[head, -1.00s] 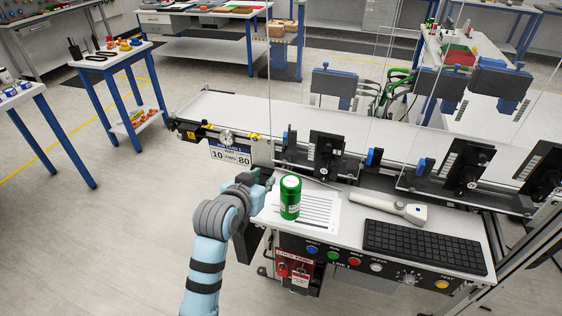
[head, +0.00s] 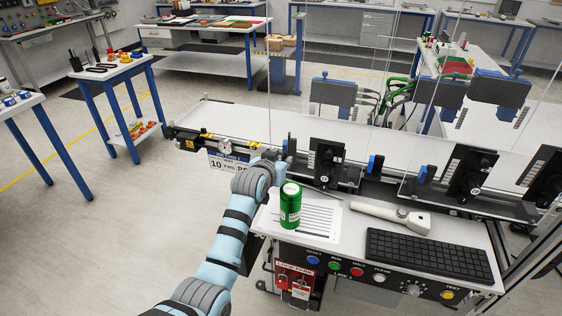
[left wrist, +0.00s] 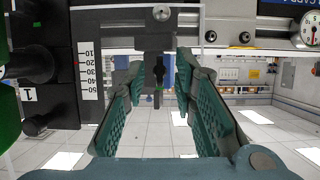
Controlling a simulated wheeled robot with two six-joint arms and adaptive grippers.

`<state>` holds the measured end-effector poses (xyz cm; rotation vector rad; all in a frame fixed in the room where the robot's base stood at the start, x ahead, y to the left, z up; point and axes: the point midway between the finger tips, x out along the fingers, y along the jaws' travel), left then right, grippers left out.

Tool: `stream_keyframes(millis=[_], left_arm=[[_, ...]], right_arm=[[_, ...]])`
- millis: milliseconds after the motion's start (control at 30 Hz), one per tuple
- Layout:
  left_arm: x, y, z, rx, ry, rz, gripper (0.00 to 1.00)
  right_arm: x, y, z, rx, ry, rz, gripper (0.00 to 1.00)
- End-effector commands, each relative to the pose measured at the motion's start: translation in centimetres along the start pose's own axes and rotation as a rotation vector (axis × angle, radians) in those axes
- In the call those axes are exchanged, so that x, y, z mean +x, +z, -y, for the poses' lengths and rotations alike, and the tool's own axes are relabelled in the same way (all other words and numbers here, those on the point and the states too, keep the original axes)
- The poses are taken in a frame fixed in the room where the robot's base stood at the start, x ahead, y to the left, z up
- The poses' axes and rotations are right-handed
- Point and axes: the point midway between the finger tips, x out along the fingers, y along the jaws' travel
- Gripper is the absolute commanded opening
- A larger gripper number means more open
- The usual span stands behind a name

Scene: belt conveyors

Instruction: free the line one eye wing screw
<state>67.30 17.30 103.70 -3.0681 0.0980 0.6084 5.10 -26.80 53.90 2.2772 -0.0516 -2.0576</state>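My left gripper (left wrist: 158,105) is open at the near edge of the belt line. Its two green pads stand apart on either side of a small dark wing-shaped screw (left wrist: 158,72) hanging below a dark block on the rail. I see no contact between the pads and the screw. In the head view the left gripper (head: 277,165) is just behind the green can, and my own wrist partly hides it. The screw cannot be made out there. The line one eye (left wrist: 38,58) is not certain; a black bracket marked "1" with a scale is at left. My right gripper is not in view.
A green can (head: 290,207) stands on a paper sheet (head: 318,222) close beside my left wrist. A dial gauge (head: 225,147) sits on the rail at left.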

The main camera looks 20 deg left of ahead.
Motion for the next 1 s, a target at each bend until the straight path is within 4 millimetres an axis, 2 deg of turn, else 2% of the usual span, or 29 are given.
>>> stream_keyframes(millis=[67, 200, 233, 667, 1000], left_arm=[[0.0, 0.0, 0.0, 0.000, 0.000, 0.000, 0.25], [0.0, 0.0, 0.0, 0.000, 0.000, 0.000, 0.03], [0.0, 0.0, 0.0, 0.000, 0.000, 0.000, 0.00], [-0.1, 0.0, 0.0, -0.026, 0.011, 0.001, 0.00], [-0.1, -0.1, 0.2, -0.199, 0.081, 0.001, 0.00]], right_arm=[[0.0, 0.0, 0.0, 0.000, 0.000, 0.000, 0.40], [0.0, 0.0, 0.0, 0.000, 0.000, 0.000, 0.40], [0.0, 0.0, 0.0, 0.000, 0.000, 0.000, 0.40], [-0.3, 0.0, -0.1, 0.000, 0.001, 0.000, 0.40], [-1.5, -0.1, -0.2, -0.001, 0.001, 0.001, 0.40]])
